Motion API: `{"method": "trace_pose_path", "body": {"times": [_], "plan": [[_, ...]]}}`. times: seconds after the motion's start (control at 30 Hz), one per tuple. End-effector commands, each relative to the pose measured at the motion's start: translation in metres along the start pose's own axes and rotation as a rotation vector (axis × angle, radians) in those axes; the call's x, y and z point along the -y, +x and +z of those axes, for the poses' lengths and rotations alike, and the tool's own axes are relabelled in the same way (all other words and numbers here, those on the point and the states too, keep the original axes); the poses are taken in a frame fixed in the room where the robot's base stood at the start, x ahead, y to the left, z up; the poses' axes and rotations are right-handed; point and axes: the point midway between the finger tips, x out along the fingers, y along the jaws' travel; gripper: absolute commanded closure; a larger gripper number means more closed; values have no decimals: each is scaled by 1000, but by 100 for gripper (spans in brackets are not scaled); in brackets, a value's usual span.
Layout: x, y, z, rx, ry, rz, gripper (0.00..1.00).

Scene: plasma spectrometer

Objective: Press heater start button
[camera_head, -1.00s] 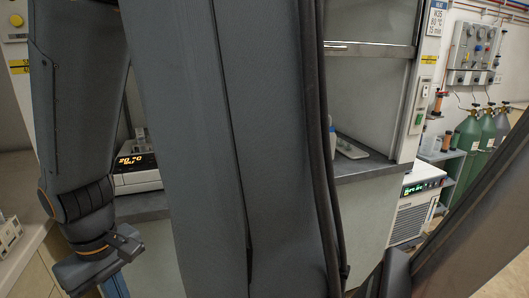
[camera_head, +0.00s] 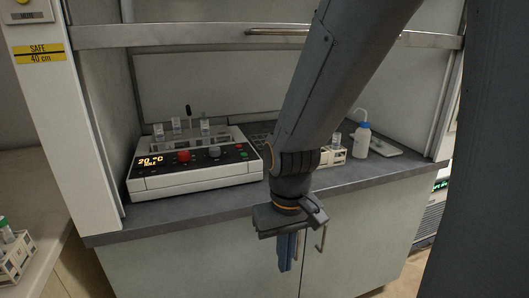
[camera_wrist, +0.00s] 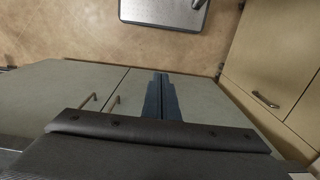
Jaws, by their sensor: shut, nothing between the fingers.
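The heater (camera_head: 195,165) is a white box with a dark top panel and an orange "20 °C" display. It stands on the grey worktop inside the fume hood, left of my arm in the head view. A red knob (camera_head: 183,156) and a grey knob (camera_head: 214,152) sit on its panel, with small buttons too fine to read. My gripper (camera_head: 290,251) hangs pointing down in front of the worktop's edge, right of and below the heater. Its fingers are together and empty. They also show in the wrist view (camera_wrist: 161,98), above the floor and cupboard fronts.
A white wash bottle (camera_head: 361,140) and a tube rack (camera_head: 332,156) stand right of my arm. The raised sash (camera_head: 200,33) crosses above the worktop. Cupboard doors with handles (camera_head: 320,240) are below. Another rack (camera_head: 14,258) is on the left bench.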

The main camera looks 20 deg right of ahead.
Motion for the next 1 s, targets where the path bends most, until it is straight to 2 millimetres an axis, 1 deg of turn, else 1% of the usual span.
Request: {"method": "trace_pose_path", "body": {"times": [0.33, 0.4, 0.47, 0.57, 0.6, 0.67, 0.7, 0.73, 0.77, 0.8, 0.87, 0.9, 0.97, 1.0], "plan": [[-1, -2, -2, -3, -21, 5, 100], [-4, -7, -8, -12, -90, 22, 100], [-14, -14, -19, -24, -203, 51, 100], [-27, -34, -48, -50, -508, 132, 100], [-32, -43, -64, -57, -664, 176, 100], [-39, -60, -90, -61, -918, 250, 100], [-43, -71, -108, -60, -1092, 304, 100], [-45, -79, -122, -54, -1222, 345, 100], [-47, -88, -136, -45, -1351, 387, 100], [-48, -99, -154, -30, -1524, 446, 100], [-48, -117, -183, 6, -1778, 537, 100], [-47, -129, -201, 39, -1947, 599, 100], [-43, -146, -228, 102, -2195, 696, 100], [-39, -158, -245, 152, -2353, 762, 100]]}}
